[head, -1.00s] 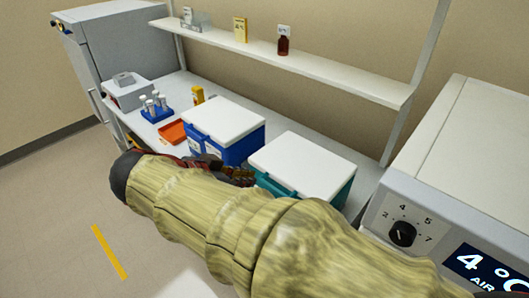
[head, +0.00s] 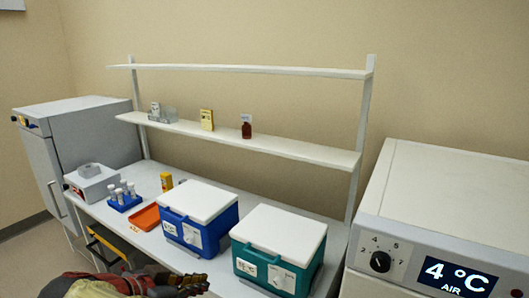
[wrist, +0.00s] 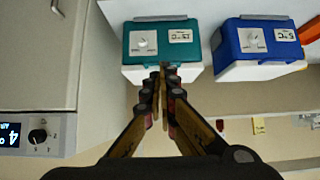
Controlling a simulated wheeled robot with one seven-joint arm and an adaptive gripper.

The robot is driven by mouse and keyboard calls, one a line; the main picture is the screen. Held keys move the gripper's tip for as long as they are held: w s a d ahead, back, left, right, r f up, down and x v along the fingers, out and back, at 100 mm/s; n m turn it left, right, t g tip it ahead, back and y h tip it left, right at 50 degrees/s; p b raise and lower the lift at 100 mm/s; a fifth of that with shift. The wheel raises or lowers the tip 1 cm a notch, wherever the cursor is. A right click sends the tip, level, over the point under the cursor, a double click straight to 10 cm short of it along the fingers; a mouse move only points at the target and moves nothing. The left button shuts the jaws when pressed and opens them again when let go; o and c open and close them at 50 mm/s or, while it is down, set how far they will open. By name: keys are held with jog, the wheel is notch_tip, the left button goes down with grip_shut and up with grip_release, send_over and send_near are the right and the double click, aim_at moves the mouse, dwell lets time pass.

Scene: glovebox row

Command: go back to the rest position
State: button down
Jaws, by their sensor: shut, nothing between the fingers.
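My gripper (head: 190,286) shows at the bottom edge of the head view, in front of the bench. In the wrist view its fingers (wrist: 163,72) meet at the tips, shut and empty. The fingertips appear just beside the teal cooler box there. Most of my arm is below the head view's edge.
A blue cooler box (head: 197,230) and a teal cooler box (head: 265,268), both with white lids, stand on the bench (head: 330,255). An orange tray (head: 146,216), a blue tube rack (head: 124,203) and a yellow bottle (head: 166,181) stand left. A white appliance (head: 455,215) is at right.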

jog(key=s+a+f+n+g+y, duration=0.1)
jog(key=s+f+n+g+y, duration=0.1)
jog(key=s+f+n, duration=0.45)
jog(key=s+d+f+n+g+y, duration=0.1)
jog(key=s+d+f+n+g, duration=0.15)
jog(key=d+n, duration=0.4)
jog(key=s+d+r+m, duration=0.1)
jog(key=d+m, duration=0.1)
jog(key=d, duration=0.7)
jog(key=s+d+r+m+t+y, duration=0.1)
jog(key=s+d+m, duration=0.1)
jog(key=d, duration=0.7)
jog(key=s+d+r+m+y, duration=0.1)
jog(key=s+d+r+m, duration=0.1)
jog(key=d, duration=0.7)
jog(key=shift+s+d+m, duration=0.15)
jog(key=shift+s+m, duration=0.1)
jog(key=shift+m, duration=0.15)
